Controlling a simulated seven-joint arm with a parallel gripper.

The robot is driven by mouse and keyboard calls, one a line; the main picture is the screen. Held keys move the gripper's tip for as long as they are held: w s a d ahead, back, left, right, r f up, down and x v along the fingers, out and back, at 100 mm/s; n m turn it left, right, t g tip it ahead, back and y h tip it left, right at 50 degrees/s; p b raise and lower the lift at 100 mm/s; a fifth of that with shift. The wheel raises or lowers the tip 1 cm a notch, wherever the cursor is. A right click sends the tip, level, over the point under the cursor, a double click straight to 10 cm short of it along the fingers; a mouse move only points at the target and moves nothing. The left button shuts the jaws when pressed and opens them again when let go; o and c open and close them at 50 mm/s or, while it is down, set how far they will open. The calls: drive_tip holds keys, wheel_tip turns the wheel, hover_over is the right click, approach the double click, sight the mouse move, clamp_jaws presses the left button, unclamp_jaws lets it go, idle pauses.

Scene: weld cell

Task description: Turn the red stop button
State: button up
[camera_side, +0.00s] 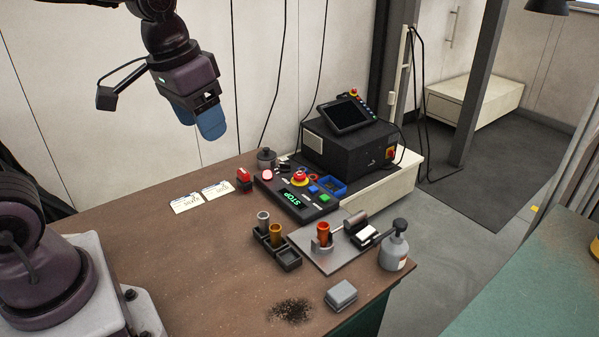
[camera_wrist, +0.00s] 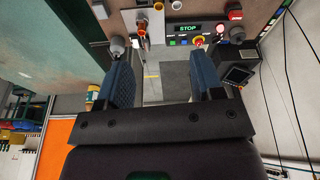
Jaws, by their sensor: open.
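The red stop button (camera_side: 300,177) sits on a yellow ring on a black control panel (camera_side: 318,212) with a green STOP display (camera_side: 292,198). The button also shows in the wrist view (camera_wrist: 198,39), just beyond the tip of the right-hand finger. My gripper (camera_side: 207,122) is open and empty, high above the table, up and left of the panel in the side view. In the wrist view its two blue fingers (camera_wrist: 162,60) stand wide apart with nothing between them. Nothing touches the button.
A black box with a tilted screen (camera_side: 347,114) stands behind the panel.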

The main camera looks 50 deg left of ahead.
drive_tip(key=w+a+f+n+g, duration=0.1)
drive_tip(key=w+a+f+n, duration=0.15)
drive_tip(key=w, duration=0.35)
drive_tip(key=w+a+f+n+g, duration=0.1)
drive_tip(key=w+a+f, duration=0.2)
drive_tip(key=w, duration=0.4)
drive_tip(key=n, duration=0.8)
approach(300, 173)
drive_tip(key=f, duration=0.9)
drive_tip(key=shift+w+a+f, duration=0.1)
drive_tip(key=shift+w+f, duration=0.1)
